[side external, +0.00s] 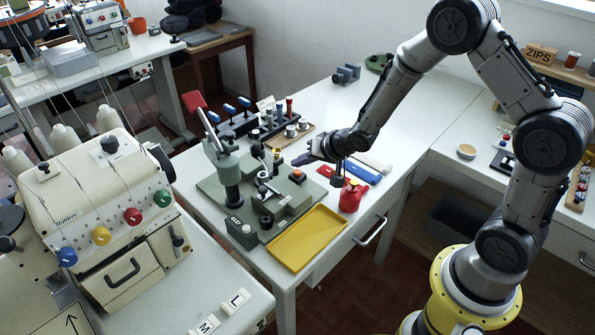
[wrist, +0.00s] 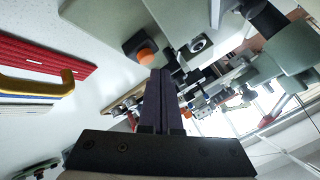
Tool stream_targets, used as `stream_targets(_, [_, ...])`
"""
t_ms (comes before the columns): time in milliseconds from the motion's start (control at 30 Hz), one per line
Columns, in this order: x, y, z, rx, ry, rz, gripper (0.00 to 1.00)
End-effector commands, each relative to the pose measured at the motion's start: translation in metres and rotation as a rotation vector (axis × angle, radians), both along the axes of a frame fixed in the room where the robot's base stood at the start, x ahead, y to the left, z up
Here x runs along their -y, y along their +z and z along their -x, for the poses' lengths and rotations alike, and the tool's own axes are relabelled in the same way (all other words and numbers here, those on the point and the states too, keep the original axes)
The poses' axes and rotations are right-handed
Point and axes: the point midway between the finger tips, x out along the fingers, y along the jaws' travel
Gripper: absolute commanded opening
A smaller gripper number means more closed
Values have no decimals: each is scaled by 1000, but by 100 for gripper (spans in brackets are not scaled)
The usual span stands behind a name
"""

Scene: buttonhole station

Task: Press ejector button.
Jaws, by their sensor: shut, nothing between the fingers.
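The grey-green buttonhole fixture (side external: 222,190) stands on the white table, with posts, knobs and blocks on it. A small block on its right side carries an orange button (side external: 297,173), which I take as the ejector button; no label on it can be read. In the wrist view the orange button (wrist: 145,57) sits on its dark block, just beyond the fingertips and slightly left. My gripper (side external: 299,161) is shut and empty, reaching in from the right just above and beside that button. In the wrist view my gripper's dark fingers (wrist: 159,73) are together. Contact cannot be told.
A yellow tray (side external: 307,238) lies in front of the fixture. A rack of blue-handled tools (side external: 231,110) stands behind. A cream machine (side external: 105,200) is at left.

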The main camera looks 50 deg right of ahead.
Motion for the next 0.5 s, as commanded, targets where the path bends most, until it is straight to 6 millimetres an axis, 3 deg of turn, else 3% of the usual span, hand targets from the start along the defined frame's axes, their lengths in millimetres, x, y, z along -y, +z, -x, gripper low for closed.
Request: stream_targets(500, [0, -9, 0, 0, 0, 0, 0])
